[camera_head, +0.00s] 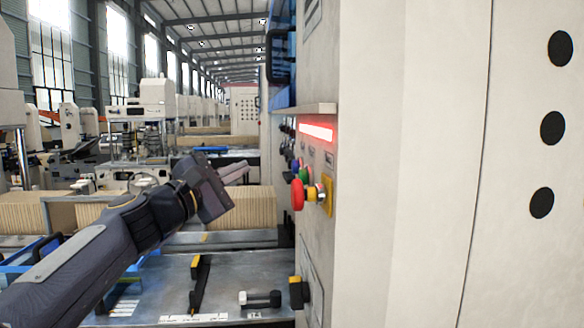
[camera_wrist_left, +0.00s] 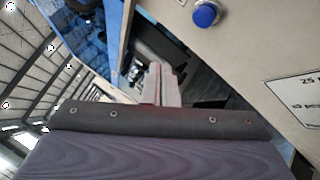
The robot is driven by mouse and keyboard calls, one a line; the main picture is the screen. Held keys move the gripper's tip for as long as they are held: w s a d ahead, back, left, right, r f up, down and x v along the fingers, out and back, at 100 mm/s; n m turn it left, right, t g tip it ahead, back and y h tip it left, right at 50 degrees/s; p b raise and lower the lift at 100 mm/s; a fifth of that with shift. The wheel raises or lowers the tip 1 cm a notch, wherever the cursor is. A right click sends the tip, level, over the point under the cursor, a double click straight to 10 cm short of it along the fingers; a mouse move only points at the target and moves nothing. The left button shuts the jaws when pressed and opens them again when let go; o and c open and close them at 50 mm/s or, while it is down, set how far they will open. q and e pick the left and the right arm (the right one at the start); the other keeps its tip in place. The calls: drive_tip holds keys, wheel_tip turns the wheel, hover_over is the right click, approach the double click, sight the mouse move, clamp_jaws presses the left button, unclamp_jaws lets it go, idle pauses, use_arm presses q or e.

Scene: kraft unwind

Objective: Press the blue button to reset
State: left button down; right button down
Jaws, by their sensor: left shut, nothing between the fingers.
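The blue button (camera_head: 296,165) is on the side panel of the white machine in the head view, small and partly crowded by the other buttons. In the left wrist view the blue button (camera_wrist_left: 206,14) is a round cap on a pale panel at the top, right of the fingers. My left gripper (camera_head: 243,171) is shut and empty, to the left of the buttons with a gap between. Its fingers (camera_wrist_left: 164,80) also show in the left wrist view, apart from the button. My right gripper is out of view.
A red mushroom button (camera_head: 298,195) on a yellow mount and a green button (camera_head: 304,174) sit close to the blue one. A red light bar (camera_head: 316,132) glows above them under a ledge (camera_head: 305,109). Stacked brown kraft paper (camera_head: 252,208) lies behind my gripper.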

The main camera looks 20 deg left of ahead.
use_arm(q)
drive_tip(key=w+d, duration=0.3)
drive_tip(key=d, duration=0.2)
drive_tip(key=shift+w+d, duration=0.15)
drive_tip(key=shift+d, duration=0.1)
idle(1.9)
drive_tip(key=shift+w+d, duration=0.25)
drive_tip(key=shift+d, duration=0.1)
drive_tip(key=shift+w+d+b, duration=0.25)
drive_tip(key=shift+d+b, duration=0.1)
drive_tip(key=shift+d, duration=0.15)
idle(0.8)
idle(0.4)
drive_tip(key=shift+s+a, duration=0.5)
drive_tip(key=shift+a, duration=0.3)
drive_tip(key=shift+s+a, duration=0.45)
drive_tip(key=shift+a, duration=0.25)
drive_tip(key=shift+s+a, duration=0.4)
drive_tip(key=shift+a, duration=0.35)
drive_tip(key=shift+s+a, duration=0.45)
drive_tip(key=shift+a, duration=0.25)
drive_tip(key=shift+d, duration=0.1)
